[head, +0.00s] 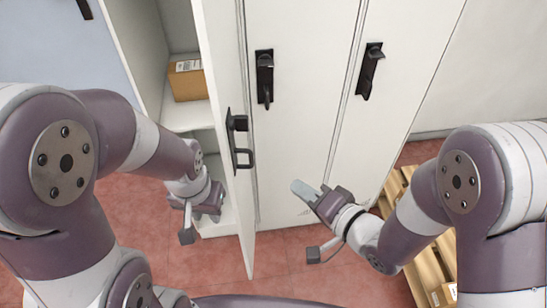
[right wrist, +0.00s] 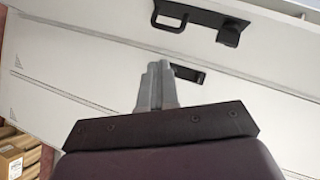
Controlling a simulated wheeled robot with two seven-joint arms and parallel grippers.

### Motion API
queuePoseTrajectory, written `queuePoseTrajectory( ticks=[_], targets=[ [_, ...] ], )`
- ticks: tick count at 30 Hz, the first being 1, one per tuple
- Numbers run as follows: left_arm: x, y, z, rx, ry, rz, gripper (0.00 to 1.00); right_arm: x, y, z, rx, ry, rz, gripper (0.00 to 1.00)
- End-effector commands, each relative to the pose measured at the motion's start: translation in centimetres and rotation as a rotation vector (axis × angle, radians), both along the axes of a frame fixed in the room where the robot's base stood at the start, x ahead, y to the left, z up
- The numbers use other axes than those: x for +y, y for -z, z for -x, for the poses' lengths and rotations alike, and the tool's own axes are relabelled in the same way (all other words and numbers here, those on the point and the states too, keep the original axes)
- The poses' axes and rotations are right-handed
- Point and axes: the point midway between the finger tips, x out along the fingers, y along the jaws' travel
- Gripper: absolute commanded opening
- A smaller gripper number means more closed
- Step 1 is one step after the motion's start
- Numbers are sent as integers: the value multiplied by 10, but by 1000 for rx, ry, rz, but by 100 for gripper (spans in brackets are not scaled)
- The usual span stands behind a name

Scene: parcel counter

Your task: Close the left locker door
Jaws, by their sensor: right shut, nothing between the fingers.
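The left locker door (head: 220,80) is white and stands open, swung out toward me and seen nearly edge-on. Its black handle (head: 240,142) is on the face turned to the right. My left gripper (head: 208,205) is low on the left, inner side of this door, in front of the open compartment. Its fingers are too small and partly covered to read. My right gripper (head: 305,190) is to the right of the door, apart from it, in front of the shut lockers. Its fingers are together and empty, as the right wrist view (right wrist: 156,86) also shows.
The open locker holds a cardboard box (head: 187,79) on its shelf (head: 188,117). Two shut doors with black handles (head: 265,78) (head: 370,70) stand to the right. A wooden pallet (head: 425,275) lies at the lower right. Red floor is bare between my arms.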

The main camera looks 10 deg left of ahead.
Motion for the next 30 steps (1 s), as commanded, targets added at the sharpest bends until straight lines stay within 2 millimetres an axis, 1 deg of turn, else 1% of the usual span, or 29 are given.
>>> queuePoseTrajectory(
  ticks=[1, 3, 4, 6, 8, 11, 21, 23, 24, 27, 30],
  targets=[
    [0, -1, 0, 0, 0, 0, 31, 8, -20, 1, 5, -8, -144, 0],
    [0, -1, 0, 0, 0, 0, 31, 15, -47, 3, 20, -22, -327, 0],
    [0, -1, 0, -1, 0, 0, 31, 15, -54, 4, 32, -23, -381, 0],
    [0, -1, 0, 0, 0, 0, 31, 17, -60, 3, 58, -19, -444, 0],
    [0, -2, 0, 0, 0, 0, 31, 20, -60, 0, 74, -18, -453, 0],
    [0, -3, 0, 0, 0, 0, 31, 31, -61, -8, 73, -18, -454, 0],
    [0, -9, 0, 0, 0, 0, 31, 87, -61, -55, 71, -15, -450, 0],
    [0, -11, 0, 0, 0, 0, 31, 96, -61, -62, 71, -14, -451, 0],
    [0, -12, 0, 0, 0, 0, 31, 104, -61, -59, 73, -16, -450, 0],
    [0, -14, 0, 0, 0, 0, 31, 118, -61, -58, 74, -15, -450, 0],
    [0, -15, 0, 0, 0, 0, 31, 127, -60, -57, 72, -13, -449, 0]
  ],
)
